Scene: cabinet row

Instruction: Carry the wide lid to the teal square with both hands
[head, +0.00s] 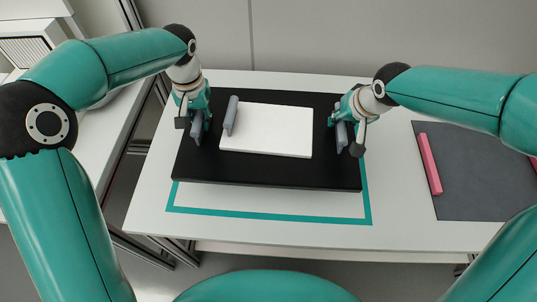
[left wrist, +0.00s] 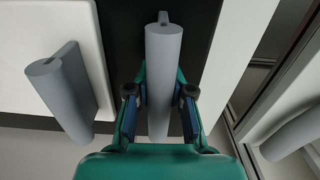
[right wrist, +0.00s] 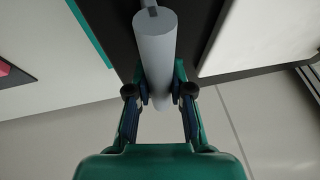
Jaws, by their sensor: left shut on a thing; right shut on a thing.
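The wide lid (head: 265,173) is a black slab with a grey bar handle at each end. It lies over the back part of the teal square outline (head: 270,217), whose front strip and front corners show. My left gripper (head: 191,118) is shut on the left grey handle (left wrist: 163,75). My right gripper (head: 350,128) is shut on the right grey handle (right wrist: 157,50). I cannot tell whether the lid touches the table or hangs just above it.
A white slab (head: 275,132) with its own grey handle (head: 231,115) lies on the lid. A dark grey mat (head: 475,190) with a pink bar (head: 430,164) is on the table's right. The white table (head: 240,235) is clear in front. A wall stands behind.

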